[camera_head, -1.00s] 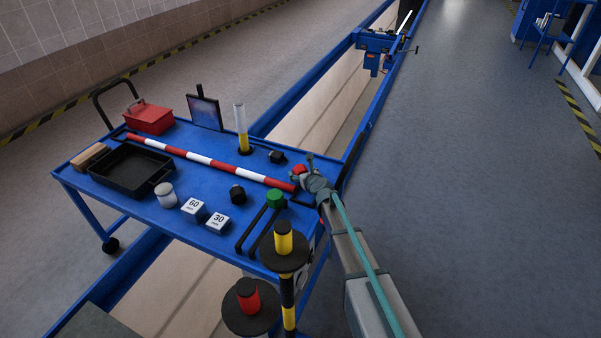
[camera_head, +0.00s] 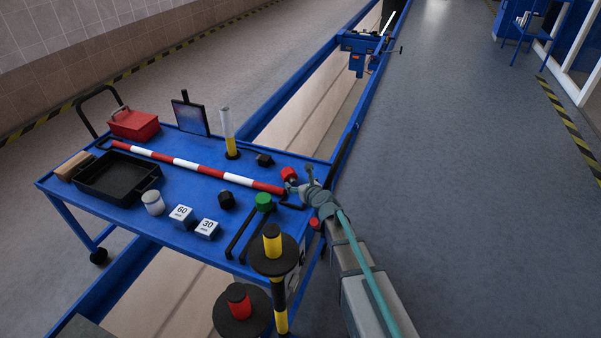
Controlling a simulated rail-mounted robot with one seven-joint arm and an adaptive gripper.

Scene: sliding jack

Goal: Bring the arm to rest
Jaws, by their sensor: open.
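My gripper (camera_head: 301,179) is open at the right edge of the blue trolley (camera_head: 190,240). My arm reaches up to it from the bottom right of the picture. A small red block (camera_head: 289,174) stands on the trolley just behind and left of the fingers. I see nothing between the fingers; whether they touch the block or the trolley top cannot be told. The right end of the red-and-white bar (camera_head: 200,168) lies just left of the gripper.
The trolley bears a red box (camera_head: 134,125), a black tray (camera_head: 117,179), blocks marked 60 (camera_head: 181,217) and 30 (camera_head: 207,229), and a green knob (camera_head: 264,202). Posts with yellow (camera_head: 272,240) and red (camera_head: 238,302) tops stand in front.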

